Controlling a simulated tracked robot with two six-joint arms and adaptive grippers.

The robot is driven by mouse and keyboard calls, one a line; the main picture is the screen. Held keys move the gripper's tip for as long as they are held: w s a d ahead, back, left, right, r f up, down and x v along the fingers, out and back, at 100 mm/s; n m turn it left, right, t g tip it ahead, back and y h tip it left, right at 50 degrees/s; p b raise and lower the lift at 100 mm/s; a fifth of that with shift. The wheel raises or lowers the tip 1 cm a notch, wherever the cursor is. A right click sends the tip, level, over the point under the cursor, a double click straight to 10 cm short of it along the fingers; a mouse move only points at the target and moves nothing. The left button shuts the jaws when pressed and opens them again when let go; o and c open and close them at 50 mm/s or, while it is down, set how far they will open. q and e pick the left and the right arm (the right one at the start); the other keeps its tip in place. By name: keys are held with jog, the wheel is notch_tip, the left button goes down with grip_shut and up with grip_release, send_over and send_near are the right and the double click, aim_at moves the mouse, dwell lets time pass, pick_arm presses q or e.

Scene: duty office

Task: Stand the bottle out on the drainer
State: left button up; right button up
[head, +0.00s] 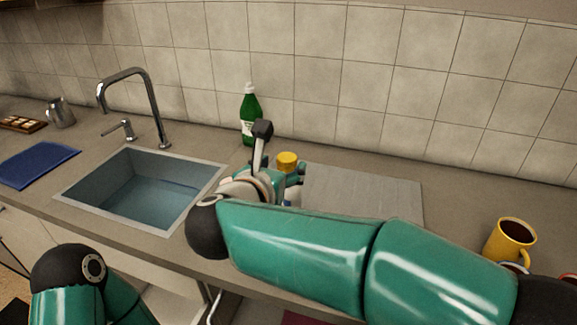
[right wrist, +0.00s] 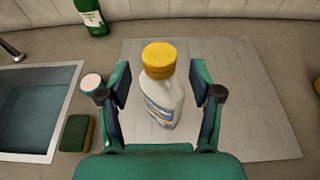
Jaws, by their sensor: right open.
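A white bottle with a yellow cap (right wrist: 160,60) stands between the fingers of my right gripper (right wrist: 160,92) in the right wrist view. The gripper is open, with a finger on each side of the bottle and gaps showing. The bottle looks upright, and its base appears to be over the left part of the grey drainer (right wrist: 255,115). In the head view the yellow cap (head: 287,161) shows above my right gripper (head: 283,172), at the left end of the drainer (head: 365,190); my arm hides the bottle's lower part. My left gripper is out of view.
The sink (head: 140,190) with its tap (head: 150,95) lies left of the drainer. A green bottle (head: 249,108) stands behind by the wall. A sponge (right wrist: 77,133) and a small white-topped item (right wrist: 92,82) lie beside the left finger. A yellow mug (head: 508,240) stands at right.

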jog(key=b+v, duration=0.1)
jog(key=v, duration=0.7)
jog(key=shift+s, duration=0.35)
